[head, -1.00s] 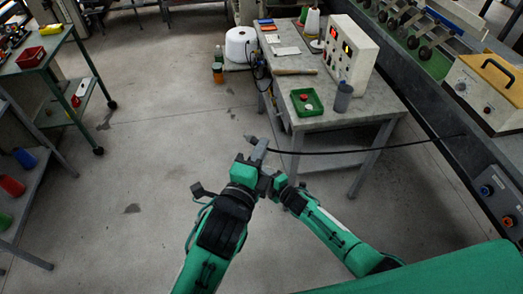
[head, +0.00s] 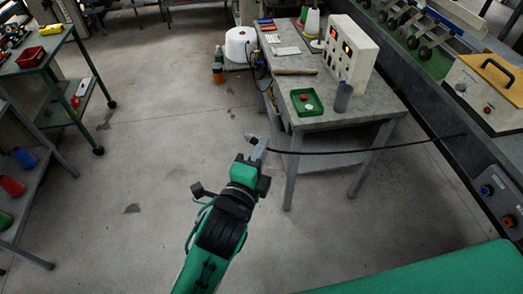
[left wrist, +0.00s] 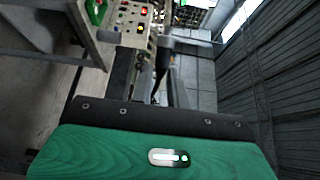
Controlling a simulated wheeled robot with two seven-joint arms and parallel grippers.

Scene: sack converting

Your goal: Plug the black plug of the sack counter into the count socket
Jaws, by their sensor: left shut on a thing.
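My left gripper (head: 258,152) is shut on the black plug (head: 250,137), low in front of the grey table. A black cable (head: 350,152) runs from it to the right, past the table's front legs, to the dark machine rail. In the left wrist view the plug (left wrist: 163,44) shows dark between the fingertips, mostly edge-on. A white control box (head: 350,52) with lit displays and a panel of small fittings stands on the table, apart from the plug. I cannot tell which fitting is the count socket. My right gripper is out of view.
The grey table (head: 365,108) also bears a green tray (head: 315,108), a grey cup (head: 343,97) and a thread cone (head: 312,22). A small panel with blue and orange fittings (head: 497,200) is on the rail at right.

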